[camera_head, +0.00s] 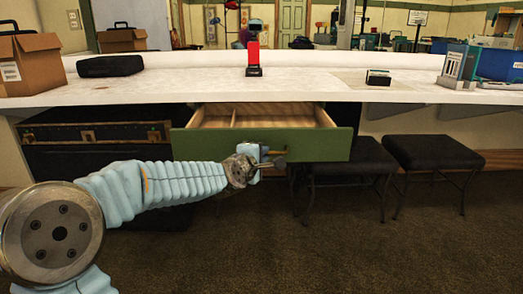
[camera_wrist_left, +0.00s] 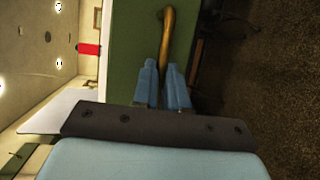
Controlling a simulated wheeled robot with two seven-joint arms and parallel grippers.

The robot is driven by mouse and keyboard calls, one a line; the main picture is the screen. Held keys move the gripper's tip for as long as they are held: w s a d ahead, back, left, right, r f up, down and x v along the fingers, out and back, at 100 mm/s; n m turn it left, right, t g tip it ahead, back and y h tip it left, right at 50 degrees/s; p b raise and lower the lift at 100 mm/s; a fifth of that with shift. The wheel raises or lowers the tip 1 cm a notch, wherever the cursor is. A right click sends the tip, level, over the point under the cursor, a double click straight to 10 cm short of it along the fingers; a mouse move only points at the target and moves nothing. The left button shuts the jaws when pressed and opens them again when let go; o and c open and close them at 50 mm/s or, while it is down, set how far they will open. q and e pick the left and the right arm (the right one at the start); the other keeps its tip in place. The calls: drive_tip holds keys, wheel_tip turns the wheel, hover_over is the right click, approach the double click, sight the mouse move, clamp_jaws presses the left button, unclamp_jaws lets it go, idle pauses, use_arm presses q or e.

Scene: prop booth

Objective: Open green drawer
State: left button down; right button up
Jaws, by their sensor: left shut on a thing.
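The green drawer (camera_head: 312,146) hangs under the long white counter and stands pulled out, so its bare wooden inside and a divider show. My left gripper (camera_head: 266,160) is at the middle of the drawer's front. In the left wrist view the green drawer front (camera_wrist_left: 130,50) fills the upper middle, and a curved brass handle (camera_wrist_left: 168,35) runs down between the two blue fingertips of my left gripper (camera_wrist_left: 163,82). The fingers are shut on the handle. In the head view my gripper hides most of the handle. My right gripper is not in view.
Two black stools (camera_head: 435,152) stand right of the drawer, one close to its front. A black trunk (camera_head: 95,140) sits under the counter at left. The white counter (camera_head: 190,85) holds a cardboard box (camera_head: 35,68), a black case (camera_head: 110,66) and a red object (camera_head: 253,52).

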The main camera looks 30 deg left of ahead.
use_arm(q)
drive_tip(key=shift+s+d+f, duration=0.1)
drive_tip(key=shift+s+d, duration=0.25)
drive_tip(key=shift+s, duration=0.2)
drive_tip(key=c, duration=1.2)
unclamp_jaws()
drive_tip(key=shift+o, duration=0.2)
drive_tip(key=p+v, duration=0.2)
drive_tip(key=v, duration=1.1)
drive_tip(key=shift+s+p, duration=0.3)
drive_tip(key=shift+s, duration=0.05)
